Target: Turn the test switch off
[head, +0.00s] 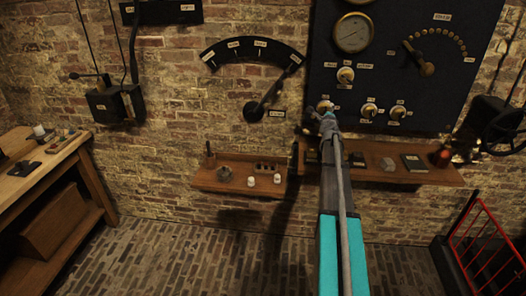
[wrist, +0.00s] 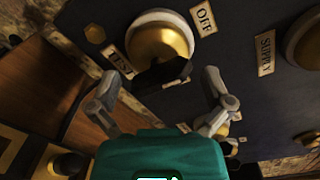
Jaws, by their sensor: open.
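The test switch (wrist: 160,40) is a round brass knob with a black handle (wrist: 163,73) on the dark panel. In the wrist view its TEST label (wrist: 120,61) is at the left and its OFF label (wrist: 203,17) at the upper right. I cannot tell which label the handle points to. My gripper (wrist: 162,78) is open, one finger on each side of the black handle; contact is not clear. In the head view my gripper (head: 328,123) is in front of the panel (head: 320,75), over the lower part of the knob (head: 324,105), which it partly hides.
Other knobs sit close by on the panel, one above (head: 345,75) and two to the right (head: 369,110). A SUPPLY label (wrist: 265,54) is near the knob at the right of the wrist view. A wooden shelf (head: 460,179) with small items juts out below the panel.

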